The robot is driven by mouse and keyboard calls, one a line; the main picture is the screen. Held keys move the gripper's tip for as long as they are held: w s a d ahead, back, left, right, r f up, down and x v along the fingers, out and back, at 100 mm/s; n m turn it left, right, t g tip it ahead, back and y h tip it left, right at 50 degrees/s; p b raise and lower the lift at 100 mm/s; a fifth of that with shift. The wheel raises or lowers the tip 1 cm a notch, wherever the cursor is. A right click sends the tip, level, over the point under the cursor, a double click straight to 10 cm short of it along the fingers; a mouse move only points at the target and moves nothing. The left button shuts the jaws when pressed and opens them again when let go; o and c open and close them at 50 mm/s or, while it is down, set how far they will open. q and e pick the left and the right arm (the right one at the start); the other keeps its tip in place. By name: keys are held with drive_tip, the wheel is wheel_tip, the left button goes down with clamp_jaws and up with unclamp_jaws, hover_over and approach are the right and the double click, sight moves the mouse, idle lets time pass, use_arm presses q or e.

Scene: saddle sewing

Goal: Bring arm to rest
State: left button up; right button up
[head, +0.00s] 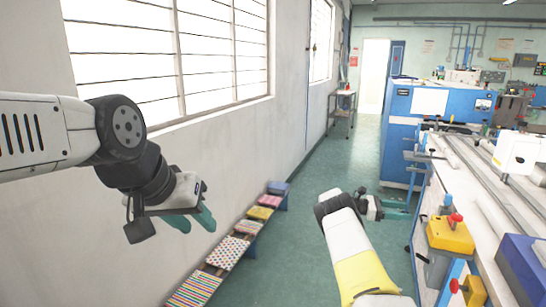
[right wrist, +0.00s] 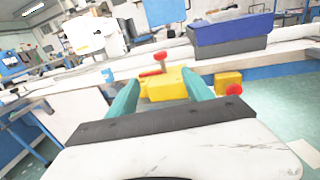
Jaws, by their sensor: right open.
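My left gripper (head: 196,220) hangs at the left of the head view, in front of the wall and short of the stools. Its two teal fingers point down and stand apart, with nothing seen between them. My right gripper (head: 397,208) is low over the floor, left of the workbench; its fingers are partly hidden by the wrist. In the right wrist view its two teal fingers (right wrist: 160,98) are spread and empty. A yellow box with a red lever (right wrist: 166,84) shows beyond them, apart from the fingers.
A row of patterned stools (head: 227,253) lines the left wall. A blue cabinet (head: 400,145) stands behind.

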drive_tip(key=s+r+m+y, duration=0.6)
drive_tip(key=s+r+y, duration=0.15)
drive_tip(key=r, duration=0.35)
drive_tip(key=s+a+r+m+t+y, duration=0.2)
drive_tip(key=s+a+r+t+y, duration=0.1)
drive_tip(key=s+a, duration=0.5)
drive_tip(key=s+a+r+m+t+y, duration=0.2)
drive_tip(key=s+a+r+t+y, duration=0.1)
drive_tip(key=s+a+r, duration=0.3)
drive_tip(key=s+a+r+m+t+y, duration=0.3)
drive_tip(key=s+a+r+y, duration=0.1)
drive_tip(key=s+a, duration=0.7)
drive_tip(key=a+y, duration=0.1)
drive_tip(key=a, duration=0.2)
drive_tip(key=shift+r, duration=0.4)
drive_tip(key=shift+m+t+y, duration=0.55)
drive_tip(key=shift+m+t, duration=0.15)
drive_tip(key=shift+t, duration=0.1)
drive_tip(key=s+a, duration=0.1)
drive_tip(key=s, duration=0.1)
drive_tip(key=s+a, duration=0.2)
drive_tip(key=s+a+f, duration=0.1)
drive_tip(key=s+a, duration=0.1)
drive_tip(key=s, duration=0.1)
drive_tip(key=shift+c, duration=0.2)
